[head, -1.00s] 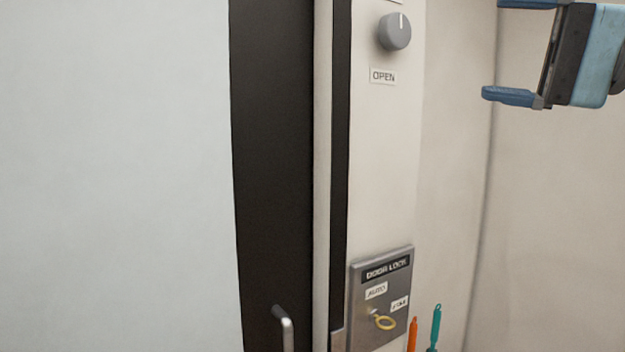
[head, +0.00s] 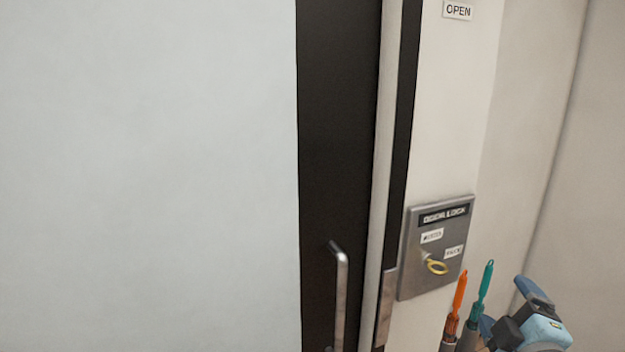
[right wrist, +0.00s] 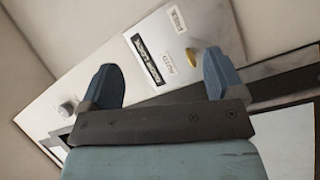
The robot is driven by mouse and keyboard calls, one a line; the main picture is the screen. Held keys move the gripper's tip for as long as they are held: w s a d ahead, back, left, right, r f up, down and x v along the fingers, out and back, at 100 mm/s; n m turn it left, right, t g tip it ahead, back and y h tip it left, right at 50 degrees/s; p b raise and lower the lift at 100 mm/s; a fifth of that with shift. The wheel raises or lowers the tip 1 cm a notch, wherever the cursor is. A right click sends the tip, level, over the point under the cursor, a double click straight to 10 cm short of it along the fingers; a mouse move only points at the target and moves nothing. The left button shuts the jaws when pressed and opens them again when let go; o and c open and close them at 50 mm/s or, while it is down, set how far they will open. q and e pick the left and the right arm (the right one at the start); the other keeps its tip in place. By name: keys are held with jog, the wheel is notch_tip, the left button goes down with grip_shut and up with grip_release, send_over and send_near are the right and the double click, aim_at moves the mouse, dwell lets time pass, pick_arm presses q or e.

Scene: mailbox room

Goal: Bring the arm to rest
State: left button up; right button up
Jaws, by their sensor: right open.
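My right gripper (head: 508,308) is low at the right of the head view, beside two upright handled tools. In the right wrist view its two blue fingers (right wrist: 160,82) stand wide apart with nothing between them. My left gripper is not in view.
An orange tool (head: 459,291) and a teal tool (head: 486,280) stand near the gripper. The right wall is bare.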

jog(key=s+a+f+m+g, duration=0.1)
jog(key=s+f+m+g, duration=0.65)
jog(key=f, duration=0.85)
jog(key=s+a+f+m+g+y, duration=0.15)
jog(key=s+f+g, duration=0.3)
jog(key=s, duration=0.45)
jog(key=s+a+f+m+g+y, duration=0.1)
jog(key=s+a+f+g, duration=0.15)
jog(key=s+f, duration=0.4)
jog(key=w+a+f+n+t+y+p, duration=0.1)
jog(key=w+a+f+t+y+p, duration=0.2)
jog(key=w+a+f+t+p, duration=0.1)
jog(key=a+f+t+p, duration=0.1)
jog(key=a+t+p, duration=0.1)
jog(key=t, duration=0.1)
jog(key=shift+w+f, duration=0.2)
jog(key=shift+f, duration=0.05)
